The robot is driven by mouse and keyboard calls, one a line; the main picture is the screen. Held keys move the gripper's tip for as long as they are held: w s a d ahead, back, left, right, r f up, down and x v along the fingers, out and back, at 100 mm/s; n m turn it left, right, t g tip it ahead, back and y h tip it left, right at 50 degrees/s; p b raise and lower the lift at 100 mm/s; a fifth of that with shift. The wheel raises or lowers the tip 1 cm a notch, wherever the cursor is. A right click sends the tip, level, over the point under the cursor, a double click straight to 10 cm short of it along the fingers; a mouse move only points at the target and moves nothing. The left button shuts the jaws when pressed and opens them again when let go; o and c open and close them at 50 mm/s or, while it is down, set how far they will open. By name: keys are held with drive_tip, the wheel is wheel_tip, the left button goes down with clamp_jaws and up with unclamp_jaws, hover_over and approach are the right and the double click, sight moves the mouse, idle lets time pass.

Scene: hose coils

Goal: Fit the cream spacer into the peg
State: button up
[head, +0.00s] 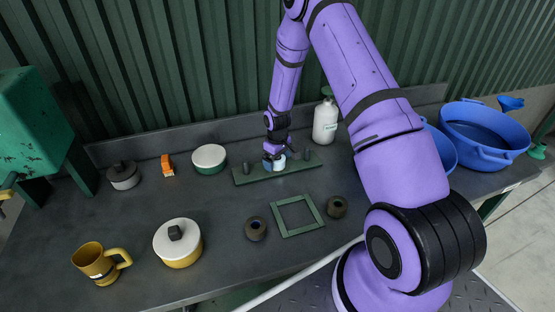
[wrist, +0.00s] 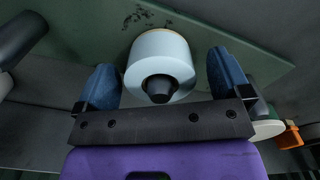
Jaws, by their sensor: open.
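The cream spacer (wrist: 143,62) looks like a thick pale whitish ring in the wrist view. The dark peg (wrist: 158,88) shows its tip through the ring's hole, so the spacer sits around the peg. It stands on the green peg board (head: 248,177). My gripper (wrist: 166,76) is open, with one blue finger on each side of the spacer and a visible gap to each. In the head view my gripper (head: 273,162) is low over the board's middle, and only part of the spacer (head: 280,163) shows. How far down it sits is hard to tell.
Another dark peg (head: 307,155) stands on the board's right, with a white bottle (head: 325,121) behind. A lidded green-white pot (head: 209,158) is to the left. A green square frame (head: 283,221) and two dark rings (head: 256,229) lie in front. The table's front left has a mug (head: 95,262).

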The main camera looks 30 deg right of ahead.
drive_tip(key=shift+r, duration=0.1)
wheel_tip(320, 180, up, 11)
drive_tip(key=shift+f, duration=0.2)
idle(1.1)
drive_tip(key=shift+r, duration=0.25)
drive_tip(key=s+a+r+m+t, duration=0.15)
drive_tip(key=s+r, duration=0.25)
drive_tip(key=r, duration=0.5)
drive_tip(key=s+a+r, duration=0.2)
drive_tip(key=s+r, duration=0.1)
drive_tip(key=r, duration=0.5)
drive_tip(key=s+a+r+t, duration=0.1)
drive_tip(key=s+r, duration=0.3)
drive_tip(key=r, duration=0.5)
drive_tip(key=s+a+r+m+t, duration=0.1)
drive_tip(key=s+r, duration=0.4)
drive_tip(key=s, duration=0.7)
drive_tip(key=s+a+r+m+t, duration=0.1)
drive_tip(key=s+a+r, duration=0.2)
drive_tip(key=s, duration=0.9)
drive_tip(key=shift+s+a+r+t, duration=0.25)
drive_tip(key=shift+r+t, duration=0.1)
drive_tip(key=shift+r, duration=1.3)
